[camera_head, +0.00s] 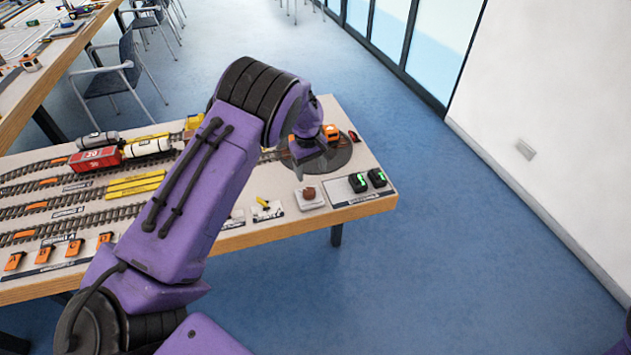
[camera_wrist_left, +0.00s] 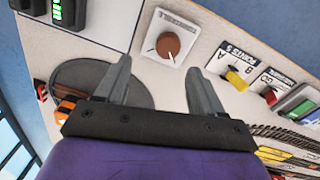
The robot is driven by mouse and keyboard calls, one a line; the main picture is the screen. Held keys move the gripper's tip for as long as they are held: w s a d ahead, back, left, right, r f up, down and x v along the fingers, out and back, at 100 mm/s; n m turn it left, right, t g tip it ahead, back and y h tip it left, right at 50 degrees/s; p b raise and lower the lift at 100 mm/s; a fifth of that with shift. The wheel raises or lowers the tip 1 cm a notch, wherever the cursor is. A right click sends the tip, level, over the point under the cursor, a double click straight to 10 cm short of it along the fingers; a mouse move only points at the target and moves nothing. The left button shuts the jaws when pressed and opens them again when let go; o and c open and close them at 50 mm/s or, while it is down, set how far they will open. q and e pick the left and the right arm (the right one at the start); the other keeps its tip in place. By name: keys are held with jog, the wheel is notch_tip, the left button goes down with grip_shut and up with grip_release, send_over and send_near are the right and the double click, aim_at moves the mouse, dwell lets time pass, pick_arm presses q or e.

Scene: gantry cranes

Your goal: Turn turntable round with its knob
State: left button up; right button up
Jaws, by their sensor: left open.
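The turntable (camera_head: 340,158) is a dark round disc set in the table's right end, partly covered by my left arm. In the left wrist view the turntable (camera_wrist_left: 78,76) lies at left, behind one finger. Its knob (camera_head: 309,192) is a small brown round one on a pale plate, in front of the turntable. In the wrist view the knob (camera_wrist_left: 168,45) shows a white pointer line. My left gripper (camera_head: 303,158) is above the table near the turntable. Its fingers are open and empty in the wrist view (camera_wrist_left: 158,70), with the knob apart, beyond the gap between their tips. My right gripper is not visible.
An orange locomotive (camera_head: 331,132) stands at the turntable. Two black boxes with green lights (camera_head: 367,181) are right of the knob, and a yellow points lever (camera_head: 263,203) is left of it. A red wagon (camera_head: 96,159) stands on tracks at left. Floor right of the table is clear.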

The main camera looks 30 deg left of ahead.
aim_at(309, 191)
pick_arm(q)
jog(key=f, duration=0.1)
jog(key=s+f, duration=0.1)
jog(key=f+p, duration=0.1)
jog(key=shift+s+a, duration=0.2)
jog(key=shift+s, duration=0.15)
jog(key=f, duration=0.3)
jog(key=w+f, duration=0.1)
jog(key=f, duration=0.1)
jog(key=shift+a+p, duration=0.15)
jog(key=shift+p, duration=0.2)
jog(key=shift+w+f, duration=0.1)
jog(key=shift+f, duration=0.1)
jog(key=shift+s+d+r, duration=0.15)
jog(key=shift+s+d, duration=0.05)
jog(key=shift+c, duration=0.6)
jog(key=c, duration=0.9)
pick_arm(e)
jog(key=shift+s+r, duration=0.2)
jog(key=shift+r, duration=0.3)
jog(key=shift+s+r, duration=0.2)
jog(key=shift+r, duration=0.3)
